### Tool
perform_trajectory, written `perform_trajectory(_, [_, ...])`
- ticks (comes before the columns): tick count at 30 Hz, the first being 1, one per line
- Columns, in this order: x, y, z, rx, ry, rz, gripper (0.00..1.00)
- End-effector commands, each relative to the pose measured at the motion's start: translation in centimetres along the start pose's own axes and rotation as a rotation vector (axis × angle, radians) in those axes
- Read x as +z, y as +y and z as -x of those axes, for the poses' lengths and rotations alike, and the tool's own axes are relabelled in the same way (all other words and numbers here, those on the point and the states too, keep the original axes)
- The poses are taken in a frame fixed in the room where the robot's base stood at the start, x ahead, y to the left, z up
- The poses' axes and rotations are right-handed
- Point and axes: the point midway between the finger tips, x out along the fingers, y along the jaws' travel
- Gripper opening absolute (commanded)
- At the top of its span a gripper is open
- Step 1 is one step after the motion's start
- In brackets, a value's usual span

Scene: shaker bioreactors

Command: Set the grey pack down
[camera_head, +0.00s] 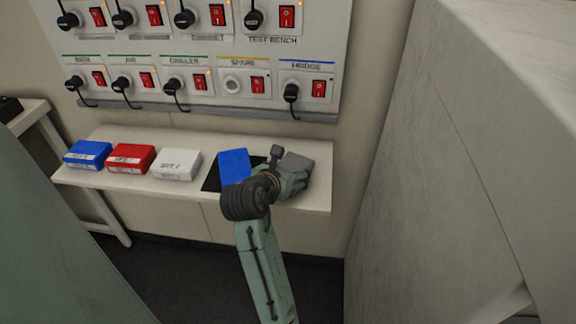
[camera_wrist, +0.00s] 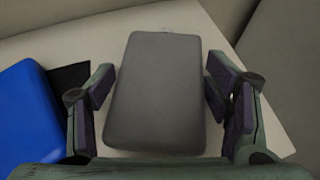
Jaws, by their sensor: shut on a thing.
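The grey pack (camera_wrist: 160,92) is a rounded grey block between the two fingers of my gripper (camera_wrist: 160,95) in the wrist view. In the head view the grey pack (camera_head: 297,163) shows at the right end of the white shelf (camera_head: 317,195), partly hidden by my gripper (camera_head: 290,180). My gripper is shut on it. The shelf surface lies below the pack; I cannot tell whether the pack touches it.
A blue pack (camera_head: 234,165) lies on a black mat (camera_head: 211,181) just left of my gripper. White (camera_head: 177,165), red (camera_head: 130,158) and blue (camera_head: 87,154) boxes stand further left. A switch panel (camera_head: 190,60) hangs above. A large pale cabinet (camera_head: 470,160) stands at right.

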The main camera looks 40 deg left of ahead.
Motion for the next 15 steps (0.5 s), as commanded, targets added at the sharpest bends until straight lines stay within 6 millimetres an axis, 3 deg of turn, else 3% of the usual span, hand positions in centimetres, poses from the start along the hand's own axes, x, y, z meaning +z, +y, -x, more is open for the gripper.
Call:
perform_trajectory(5, [-0.13, 0.0, -0.03, -0.001, 0.003, 0.0, 0.21])
perform_trajectory(6, [-0.21, 0.0, -0.06, -0.001, 0.005, 0.001, 0.74])
perform_trajectory(15, [-0.15, 0.02, -0.05, -0.001, 0.004, 0.001, 0.93])
